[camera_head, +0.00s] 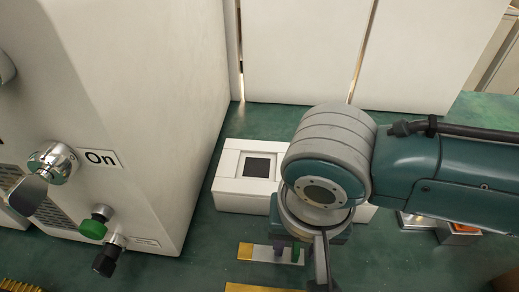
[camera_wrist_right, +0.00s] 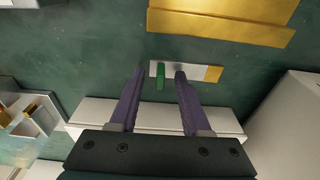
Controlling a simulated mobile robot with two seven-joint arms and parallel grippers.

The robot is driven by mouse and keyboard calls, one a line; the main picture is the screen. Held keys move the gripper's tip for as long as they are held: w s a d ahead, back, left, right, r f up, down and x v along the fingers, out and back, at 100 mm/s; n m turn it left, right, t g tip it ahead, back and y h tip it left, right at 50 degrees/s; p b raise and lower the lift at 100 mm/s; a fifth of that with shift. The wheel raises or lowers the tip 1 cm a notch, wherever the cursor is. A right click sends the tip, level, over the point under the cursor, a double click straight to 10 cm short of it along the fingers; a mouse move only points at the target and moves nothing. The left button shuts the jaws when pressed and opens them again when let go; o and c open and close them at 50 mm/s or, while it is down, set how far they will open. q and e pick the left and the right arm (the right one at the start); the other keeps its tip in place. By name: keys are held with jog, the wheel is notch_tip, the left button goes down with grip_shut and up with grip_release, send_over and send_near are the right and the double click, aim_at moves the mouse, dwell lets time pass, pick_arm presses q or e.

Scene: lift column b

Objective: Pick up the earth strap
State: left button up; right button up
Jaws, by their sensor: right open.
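A small green piece, which looks like the earth strap (camera_wrist_right: 160,82), stands on a narrow pale strip with a gold end (camera_wrist_right: 212,74) in the right wrist view. In the head view the green piece (camera_head: 295,253) is partly hidden behind my right gripper, and the strip (camera_head: 260,253) lies on the green bench. My right gripper (camera_wrist_right: 159,74) points down at it. Its two purple fingers are open, one on each side of the green piece, with gaps showing. I cannot tell how high the fingertips are above the strip. My left gripper is not in view.
A white cabinet (camera_head: 150,120) with an "On" switch (camera_head: 50,168) stands at left. A low white box with a black square (camera_head: 257,167) is behind the strip. A gold plate (camera_wrist_right: 225,20) lies in front. Metal boxes (camera_head: 458,232) sit at right.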

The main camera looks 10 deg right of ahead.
grip_shut()
dwell(0.7)
jog(key=shift+r, duration=0.15)
